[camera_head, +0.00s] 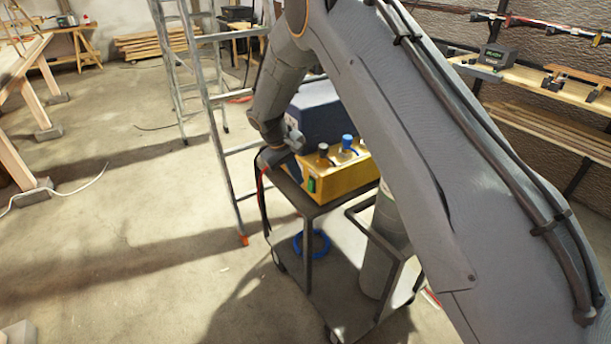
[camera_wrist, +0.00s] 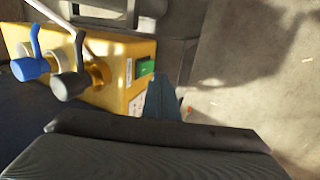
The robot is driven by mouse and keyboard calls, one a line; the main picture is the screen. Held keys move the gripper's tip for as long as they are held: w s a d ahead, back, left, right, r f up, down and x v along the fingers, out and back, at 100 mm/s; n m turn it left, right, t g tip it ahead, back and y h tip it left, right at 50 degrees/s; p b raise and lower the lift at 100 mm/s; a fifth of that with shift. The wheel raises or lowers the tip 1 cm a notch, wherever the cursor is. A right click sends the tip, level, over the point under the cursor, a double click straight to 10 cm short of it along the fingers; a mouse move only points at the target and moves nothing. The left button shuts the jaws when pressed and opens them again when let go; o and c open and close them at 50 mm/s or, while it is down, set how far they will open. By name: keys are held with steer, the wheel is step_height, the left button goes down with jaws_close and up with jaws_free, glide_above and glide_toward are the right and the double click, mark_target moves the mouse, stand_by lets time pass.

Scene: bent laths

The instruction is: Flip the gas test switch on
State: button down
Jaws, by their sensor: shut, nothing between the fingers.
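The yellow box (camera_head: 345,178) stands on top of a dark metal cart. A green rocker switch (camera_head: 311,185) sits at the left end of its front; in the wrist view the switch (camera_wrist: 146,68) lies near the box's edge, beside a small white label. I cannot tell which way the rocker is tipped. My gripper (camera_wrist: 163,98) is shut and empty, its tip just below the green switch in the wrist view. A gap or contact between them cannot be told. In the head view my gripper (camera_head: 275,156) is at the left end of the box, partly hidden by my wrist.
A blue lever (camera_wrist: 30,68) and a black lever (camera_wrist: 69,82) stand up from the box. A dark blue case (camera_head: 320,112) is behind it. A grey cylinder (camera_head: 382,250) stands on the cart.

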steer(key=d+b+v, duration=0.1)
steer(key=b+v, duration=0.2)
steer(key=v, duration=0.7)
steer(key=shift+w+r, duration=0.25)
steer(key=shift+r, duration=0.1)
steer(key=shift+a, duration=0.1)
